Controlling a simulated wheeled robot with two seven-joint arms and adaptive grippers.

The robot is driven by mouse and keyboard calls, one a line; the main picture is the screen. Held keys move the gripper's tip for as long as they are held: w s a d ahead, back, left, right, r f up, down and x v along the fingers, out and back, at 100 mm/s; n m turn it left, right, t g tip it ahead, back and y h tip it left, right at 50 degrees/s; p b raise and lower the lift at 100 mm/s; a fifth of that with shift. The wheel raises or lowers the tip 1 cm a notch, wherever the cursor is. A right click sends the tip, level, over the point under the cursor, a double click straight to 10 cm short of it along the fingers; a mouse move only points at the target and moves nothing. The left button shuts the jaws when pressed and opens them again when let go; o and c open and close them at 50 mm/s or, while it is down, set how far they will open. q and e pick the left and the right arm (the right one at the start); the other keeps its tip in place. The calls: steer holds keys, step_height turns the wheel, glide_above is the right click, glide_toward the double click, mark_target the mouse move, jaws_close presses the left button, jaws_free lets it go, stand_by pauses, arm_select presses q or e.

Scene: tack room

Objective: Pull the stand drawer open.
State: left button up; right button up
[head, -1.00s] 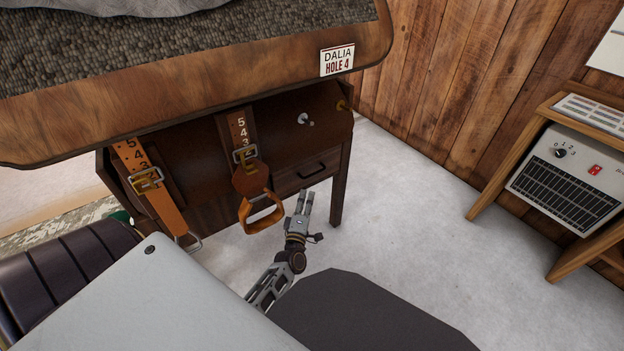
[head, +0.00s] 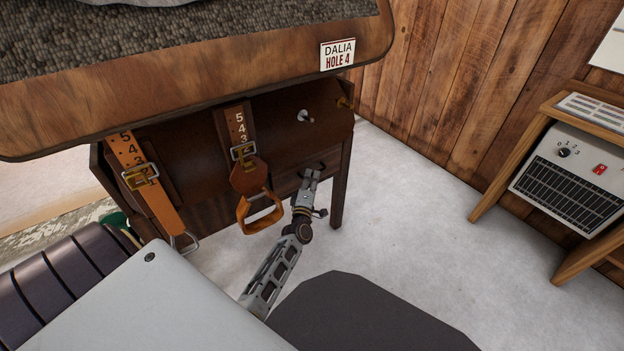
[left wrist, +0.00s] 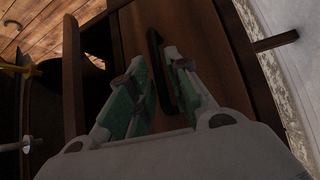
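The stand drawer (head: 290,184) is a dark wooden front at the right end of the stand, under the leather-strapped body. It looks shut. Its black bar handle (head: 318,168) is partly hidden by my left gripper (head: 311,174), which is right at it. In the left wrist view the handle (left wrist: 158,65) lies between the two green-padded fingers of the left gripper (left wrist: 160,80). The fingers are apart, with gaps beside the handle, and I cannot see contact. My right gripper is not in view.
A brown strap with a stirrup-like loop (head: 260,212) hangs just left of my left gripper. A stand leg (head: 340,190) is close on the right. A heater (head: 572,180) stands at the far right. The pale floor (head: 410,210) between is clear.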

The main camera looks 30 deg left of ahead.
arm_select(q)
steer(key=shift+w+a, duration=0.2)
steer(key=shift+w, duration=0.25)
steer(key=shift+r, duration=0.1)
jaws_close()
